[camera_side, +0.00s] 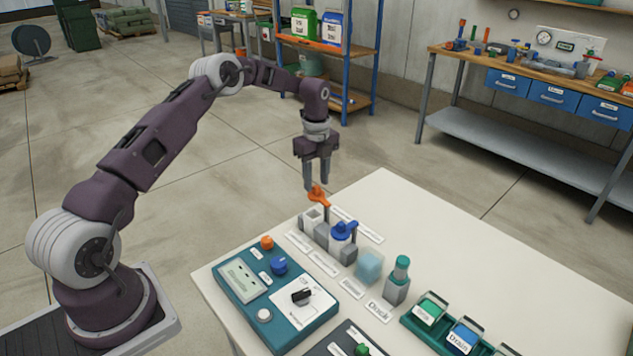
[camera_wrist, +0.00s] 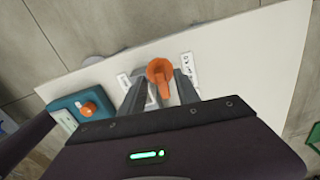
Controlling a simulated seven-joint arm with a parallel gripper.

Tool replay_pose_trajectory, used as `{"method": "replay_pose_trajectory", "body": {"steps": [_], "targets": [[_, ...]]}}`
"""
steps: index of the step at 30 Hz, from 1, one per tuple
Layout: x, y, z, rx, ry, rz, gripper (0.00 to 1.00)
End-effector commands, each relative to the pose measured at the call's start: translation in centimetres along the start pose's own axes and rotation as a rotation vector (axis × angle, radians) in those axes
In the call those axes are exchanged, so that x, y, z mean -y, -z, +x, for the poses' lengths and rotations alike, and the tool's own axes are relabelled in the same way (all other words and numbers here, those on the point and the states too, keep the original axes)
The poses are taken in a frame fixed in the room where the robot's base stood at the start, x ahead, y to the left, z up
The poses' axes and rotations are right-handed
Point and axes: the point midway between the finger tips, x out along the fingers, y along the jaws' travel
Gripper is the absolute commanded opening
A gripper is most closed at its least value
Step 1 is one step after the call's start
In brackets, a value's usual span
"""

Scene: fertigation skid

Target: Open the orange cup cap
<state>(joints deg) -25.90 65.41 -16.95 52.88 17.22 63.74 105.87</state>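An orange piece (camera_side: 317,194) with a round head and a narrow tail, like a lever handle, stands on top of a grey block fitting (camera_side: 312,218) at the table's far left. I see no plain cup with an orange cap. My gripper (camera_side: 315,186) points straight down over the orange piece, its two fingers apart. In the wrist view the orange piece (camera_wrist: 160,72) shows between the fingertips of my gripper (camera_wrist: 158,82), with some room on the left. I cannot tell whether either finger touches it.
A blue lever (camera_side: 344,230) stands close in front. A teal control box (camera_side: 275,325) with an orange knob (camera_side: 267,242) and a blue knob (camera_side: 279,264) sits nearer. A teal-capped bottle (camera_side: 398,282) and labelled bins (camera_side: 462,337) stand right. The table's far right is clear.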

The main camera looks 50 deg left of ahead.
Motion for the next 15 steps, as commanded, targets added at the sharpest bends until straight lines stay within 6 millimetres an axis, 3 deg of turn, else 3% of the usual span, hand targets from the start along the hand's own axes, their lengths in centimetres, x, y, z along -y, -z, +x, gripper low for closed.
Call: {"method": "replay_pose_trajectory", "body": {"steps": [7, 15], "targets": [[0.1, 0.0, -4.9, 0.002, 0.004, 0.000, 0.38], [0.0, 0.0, -6.0, 0.000, 0.002, 0.000, 0.38]]}}
